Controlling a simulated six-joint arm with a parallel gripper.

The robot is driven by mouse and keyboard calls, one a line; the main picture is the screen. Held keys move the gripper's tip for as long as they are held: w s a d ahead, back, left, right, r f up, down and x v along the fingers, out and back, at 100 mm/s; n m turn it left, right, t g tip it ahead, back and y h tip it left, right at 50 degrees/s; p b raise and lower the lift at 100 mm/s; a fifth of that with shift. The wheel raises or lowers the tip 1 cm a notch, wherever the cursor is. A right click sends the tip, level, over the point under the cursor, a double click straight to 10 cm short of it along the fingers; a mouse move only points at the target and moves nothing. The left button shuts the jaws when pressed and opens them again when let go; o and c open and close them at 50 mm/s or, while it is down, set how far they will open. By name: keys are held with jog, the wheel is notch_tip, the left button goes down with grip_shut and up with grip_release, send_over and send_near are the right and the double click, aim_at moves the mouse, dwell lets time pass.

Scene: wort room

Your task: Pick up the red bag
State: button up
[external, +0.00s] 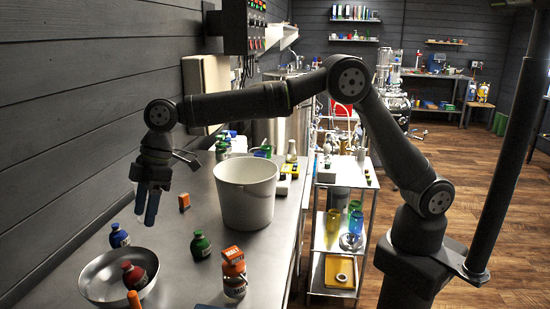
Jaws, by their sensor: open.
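I cannot make out anything that is clearly a red bag. A red, bottle-like thing (134,276) with a dark band is in the metal pan (90,283) at the lower left. My gripper (147,208) points down above the counter, behind the pan in the picture. It is open, and nothing shows between its fingers. It is apart from the things on the counter.
A small orange box (184,202) and a white bucket (246,195) stand farther back on the counter (180,285).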

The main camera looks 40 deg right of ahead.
aim_at(134, 274)
jog(key=x, duration=1.6)
jog(key=shift+s+f, duration=0.1)
jog(key=shift+f, duration=0.25)
jog(key=c, duration=0.8)
jog(key=shift+r, duration=0.1)
jog(key=shift+r, duration=0.2)
notch_tip(134, 274, up, 4)
jog(key=shift+f, duration=0.2)
jog(key=w+d+r, duration=0.6)
jog(key=w+d, duration=0.1)
jog(key=d, duration=0.2)
jog(key=shift+w+r, duration=0.2)
jog(key=shift+r, duration=0.2)
